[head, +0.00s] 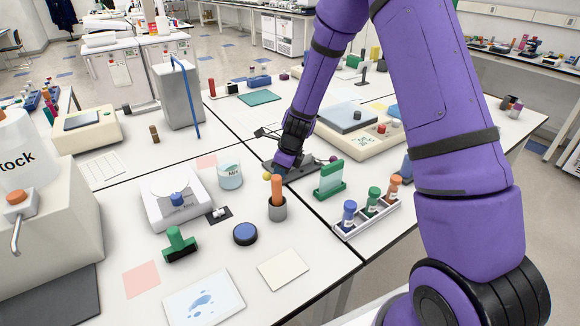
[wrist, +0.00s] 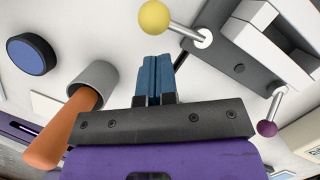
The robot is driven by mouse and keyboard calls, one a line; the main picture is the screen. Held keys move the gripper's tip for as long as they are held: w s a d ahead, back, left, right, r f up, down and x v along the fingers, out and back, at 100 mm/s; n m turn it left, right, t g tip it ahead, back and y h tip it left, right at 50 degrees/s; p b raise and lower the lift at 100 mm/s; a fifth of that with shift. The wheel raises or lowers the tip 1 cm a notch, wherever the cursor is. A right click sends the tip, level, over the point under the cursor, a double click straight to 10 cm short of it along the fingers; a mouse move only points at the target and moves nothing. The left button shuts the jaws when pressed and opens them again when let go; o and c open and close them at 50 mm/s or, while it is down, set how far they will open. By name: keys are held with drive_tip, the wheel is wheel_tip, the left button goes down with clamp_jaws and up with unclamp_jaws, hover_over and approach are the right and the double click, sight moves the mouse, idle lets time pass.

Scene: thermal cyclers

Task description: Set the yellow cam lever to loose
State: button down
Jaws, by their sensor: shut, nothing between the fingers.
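The yellow cam lever (wrist: 153,16) is a yellow ball on a short metal rod from a round pivot on a dark grey plate (wrist: 232,58). In the wrist view it lies at the top, with the ball to the left of its pivot. In the head view the yellow ball (head: 267,176) shows just left of my gripper (head: 281,172), and my arm hides much of the plate. In the wrist view my gripper (wrist: 158,65) has its blue fingers together and empty, below the yellow ball and apart from it in the picture.
A second lever with a purple ball (wrist: 267,128) is on the same plate. A grey cup (wrist: 94,78) with an orange-handled tool (wrist: 62,133) stands close to my gripper. A blue round puck (head: 245,233), beaker (head: 229,172) and green slotted block (head: 329,181) are nearby.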

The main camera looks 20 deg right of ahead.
drive_tip(key=shift+w+a+f, duration=0.15)
drive_tip(key=shift+w+a, duration=0.3)
drive_tip(key=shift+w, duration=0.05)
drive_tip(key=shift+a, duration=0.1)
drive_tip(key=shift+w+a+m, duration=0.35)
drive_tip(key=shift+m, duration=0.35)
